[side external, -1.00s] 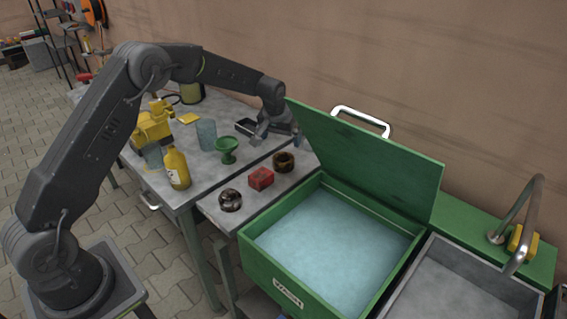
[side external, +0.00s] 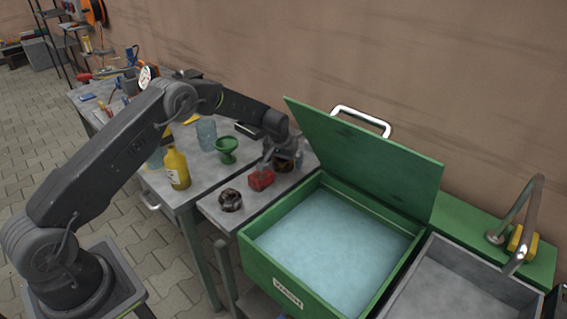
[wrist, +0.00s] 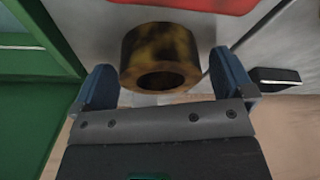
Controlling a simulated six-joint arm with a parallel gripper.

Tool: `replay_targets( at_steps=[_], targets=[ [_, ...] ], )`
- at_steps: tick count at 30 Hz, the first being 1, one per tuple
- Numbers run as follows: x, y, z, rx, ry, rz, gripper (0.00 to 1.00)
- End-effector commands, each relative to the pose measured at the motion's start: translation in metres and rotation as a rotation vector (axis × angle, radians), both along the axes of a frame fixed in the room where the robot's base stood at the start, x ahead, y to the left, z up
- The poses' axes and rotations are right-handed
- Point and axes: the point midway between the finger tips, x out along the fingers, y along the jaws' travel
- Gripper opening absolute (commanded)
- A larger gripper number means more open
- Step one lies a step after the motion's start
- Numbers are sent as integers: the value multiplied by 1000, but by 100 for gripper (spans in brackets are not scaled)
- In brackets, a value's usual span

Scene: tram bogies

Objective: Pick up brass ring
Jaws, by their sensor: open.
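The brass ring (wrist: 148,55) is a dark, mottled brown-gold hollow cylinder in the wrist view. It lies between the two blue fingertips of my gripper (wrist: 165,85), which is open with a gap on both sides of the ring. In the side view the ring (side external: 283,165) is partly hidden behind my gripper (side external: 275,158), at the back of the small grey shelf beside the green tank. I cannot tell from these views how far the fingertips are above the shelf.
A red block (side external: 261,180) sits close beside the ring, and a dark nut-like part (side external: 230,200) is nearer the front. The green tank (side external: 262,262) with its raised lid (side external: 370,160) stands to the right. A green goblet (side external: 227,148) and yellow bottle (side external: 177,168) stand left.

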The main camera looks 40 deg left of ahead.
Motion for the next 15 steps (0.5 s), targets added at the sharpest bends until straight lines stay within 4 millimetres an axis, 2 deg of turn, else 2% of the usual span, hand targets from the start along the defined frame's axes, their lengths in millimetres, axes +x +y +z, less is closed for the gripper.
replay_targets(
  at_steps=[4, 15],
  targets=[
    [0, 0, 0, 0, 0, 0, 98],
    [0, 0, 1, 0, 1, 0, 63]
  ],
)
